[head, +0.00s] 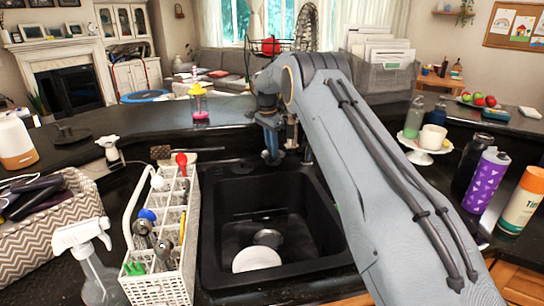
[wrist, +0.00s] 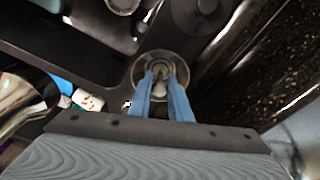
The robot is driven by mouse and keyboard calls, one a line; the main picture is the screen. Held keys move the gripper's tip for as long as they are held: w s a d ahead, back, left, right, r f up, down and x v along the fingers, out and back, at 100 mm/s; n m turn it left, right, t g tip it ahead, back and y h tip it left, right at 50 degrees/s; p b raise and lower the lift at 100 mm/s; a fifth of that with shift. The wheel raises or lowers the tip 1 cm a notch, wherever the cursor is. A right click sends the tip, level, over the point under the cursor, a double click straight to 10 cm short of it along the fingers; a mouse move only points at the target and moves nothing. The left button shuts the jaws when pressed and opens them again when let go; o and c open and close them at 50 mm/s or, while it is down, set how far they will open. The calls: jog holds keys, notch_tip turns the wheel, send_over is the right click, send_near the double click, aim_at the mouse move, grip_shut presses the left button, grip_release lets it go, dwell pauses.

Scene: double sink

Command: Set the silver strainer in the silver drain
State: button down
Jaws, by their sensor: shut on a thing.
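My gripper (head: 271,157) is over the back edge of the black sink, its blue fingers pointing down. In the wrist view the fingers (wrist: 160,78) are shut on the small middle part of the round silver strainer (wrist: 178,62), whose rim spreads around the tips. The strainer cannot be made out in the head view. A round silver piece that looks like the drain (head: 267,238) lies on the basin floor, in front of and below the gripper. A white plate (head: 256,259) lies next to it, nearer me. I cannot tell whether the strainer touches the surface below.
A white cutlery rack (head: 160,283) with several utensils stands along the left of the sink (head: 215,277). A spray bottle (head: 90,265) is at the front left. A purple bottle (head: 486,182) stands on the right counter. My arm hides the sink's right side.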

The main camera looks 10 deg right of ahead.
notch_tip(320, 180, up, 7)
jog(key=shift+a+f+b, duration=0.1)
jog(key=shift+b, duration=1.1)
jog(key=shift+s+a+r, duration=0.2)
jog(key=shift+a+r, duration=0.05)
jog(key=shift+a, duration=0.05)
jog(key=s+a+f+n+p, duration=0.3)
jog(key=s+a+n+p, duration=0.1)
jog(key=s+a+p, duration=0.15)
jog(key=shift+n, duration=0.3)
jog(key=shift+s+d+f+b, duration=0.15)
jog(key=shift+s+f+b, duration=1.4)
jog(key=shift+f, duration=3.45)
jog(key=shift+s+d+f+b, duration=0.1)
jog(key=shift+s+f+b, duration=0.6)
jog(key=shift+s+f, duration=2.95)
jog(key=shift+s+d+f+b, duration=0.15)
jog(key=shift+s+f+b, duration=0.7)
jog(key=shift+f, duration=5.5)
jog(key=shift+w+f+b, duration=0.25)
jog(key=shift+f+b, duration=0.35)
jog(key=shift+b, duration=0.1)
jog(key=c, duration=1.6)
grip_release()
jog(key=shift+o, duration=0.2)
notch_tip(320, 180, up, 8)
jog(key=b, duration=0.1)
jog(key=shift+s+a+b, duration=0.3)
jog(key=shift+a+b, duration=0.05)
jog(key=shift+f, duration=0.1)
